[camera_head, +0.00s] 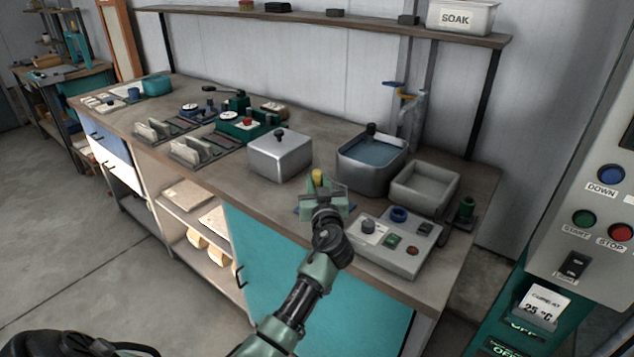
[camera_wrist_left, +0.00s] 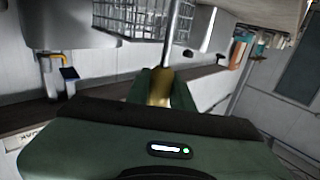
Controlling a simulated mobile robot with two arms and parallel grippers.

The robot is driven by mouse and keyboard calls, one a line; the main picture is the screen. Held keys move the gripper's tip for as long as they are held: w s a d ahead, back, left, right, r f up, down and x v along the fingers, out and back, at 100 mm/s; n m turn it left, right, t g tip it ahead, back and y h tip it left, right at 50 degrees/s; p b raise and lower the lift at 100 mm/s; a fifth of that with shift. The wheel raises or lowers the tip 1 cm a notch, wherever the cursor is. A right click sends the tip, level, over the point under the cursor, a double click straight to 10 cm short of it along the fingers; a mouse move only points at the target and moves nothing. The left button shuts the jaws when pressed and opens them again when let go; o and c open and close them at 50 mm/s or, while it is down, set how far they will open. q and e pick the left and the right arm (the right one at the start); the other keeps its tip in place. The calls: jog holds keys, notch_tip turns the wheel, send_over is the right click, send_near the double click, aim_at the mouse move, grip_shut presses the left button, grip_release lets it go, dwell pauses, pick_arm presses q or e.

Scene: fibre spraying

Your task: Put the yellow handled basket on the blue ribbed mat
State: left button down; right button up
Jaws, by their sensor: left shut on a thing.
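My left gripper (camera_head: 318,187) is shut on the yellow handle (camera_head: 317,176) of the basket, over the front part of the bench. In the left wrist view the yellow handle (camera_wrist_left: 159,86) sits between the fingers, with a thin metal rod running from it toward the wire basket (camera_wrist_left: 140,18). In the head view the gripper hides most of the basket. I cannot tell whether the basket touches the mat. My right gripper is not in view.
A lidded metal box (camera_head: 279,157) stands left of the gripper. A water-filled tub (camera_head: 370,162) and an empty grey tray (camera_head: 424,188) stand behind and to the right. A control box (camera_head: 396,246) with buttons is close on the right. A shelf (camera_head: 330,22) runs above the back.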

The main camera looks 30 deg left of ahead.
pick_arm(q)
jog(key=c, duration=1.2)
grip_release()
jog(key=shift+f, duration=0.1)
jog(key=shift+c, duration=0.2)
jog(key=shift+d+r+p, duration=0.1)
jog(key=shift+r+p, duration=0.1)
jog(key=shift+p, duration=0.1)
jog(key=b+v, duration=0.3)
jog(key=v, duration=0.9)
